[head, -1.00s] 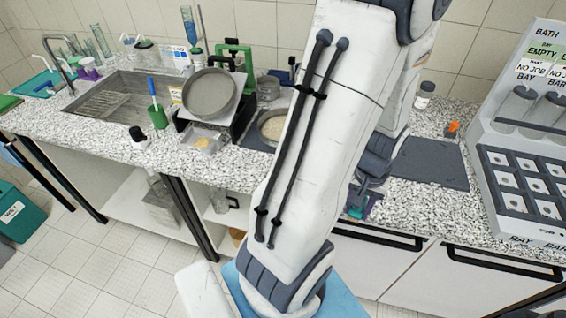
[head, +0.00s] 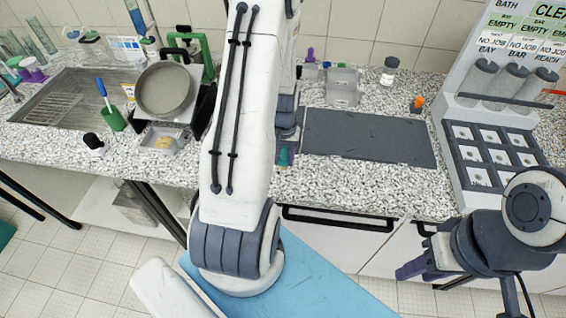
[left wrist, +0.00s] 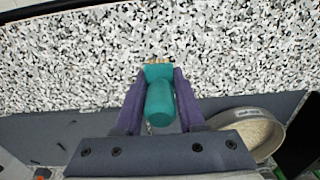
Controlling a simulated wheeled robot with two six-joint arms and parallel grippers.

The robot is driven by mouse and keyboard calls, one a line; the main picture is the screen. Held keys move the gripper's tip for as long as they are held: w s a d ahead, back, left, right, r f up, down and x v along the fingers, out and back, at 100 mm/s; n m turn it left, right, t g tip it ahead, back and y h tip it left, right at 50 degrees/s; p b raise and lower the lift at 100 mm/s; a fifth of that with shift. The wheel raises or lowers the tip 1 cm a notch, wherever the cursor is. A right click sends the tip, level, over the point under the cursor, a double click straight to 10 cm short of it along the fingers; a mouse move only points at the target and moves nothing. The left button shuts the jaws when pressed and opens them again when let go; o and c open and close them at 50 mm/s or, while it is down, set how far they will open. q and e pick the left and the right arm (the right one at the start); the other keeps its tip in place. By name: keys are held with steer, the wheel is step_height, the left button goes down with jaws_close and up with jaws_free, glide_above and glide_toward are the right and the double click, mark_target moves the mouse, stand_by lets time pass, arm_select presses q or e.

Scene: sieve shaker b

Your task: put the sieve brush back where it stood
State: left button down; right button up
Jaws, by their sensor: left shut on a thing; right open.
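My left gripper (left wrist: 160,108) has purple fingers shut on a teal cylinder with a tan, bristle-like end, which looks like the sieve brush (left wrist: 161,100). In the left wrist view it is over the speckled worktop, by the edge of a dark mat. In the head view the teal brush (head: 283,157) shows just right of my left arm, near the worktop's front. Most of the left gripper is hidden there behind the arm. My right gripper (head: 412,270) is open and empty at the lower right, in front of the cabinets.
A dark mat (head: 367,135) lies bare mid-worktop. A sieve (head: 165,90), a green holder with a blue-handled tool (head: 112,118) and a small tray (head: 163,142) stand left. A bay rack (head: 490,150) stands right.

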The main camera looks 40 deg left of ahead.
mark_target(283, 173)
arm_select(q)
steer(key=shift+w+a+f, duration=0.1)
steer(key=shift+a+f, duration=0.05)
steer(key=shift+a, duration=0.05)
step_height(283, 173, down, 4)
steer(key=shift+r+p, duration=0.2)
steer(key=shift+p, duration=0.5)
steer(key=shift+f, duration=0.2)
steer(key=shift+f, duration=0.2)
steer(key=c, duration=0.5)
jaws_free()
steer(key=shift+r, duration=0.1)
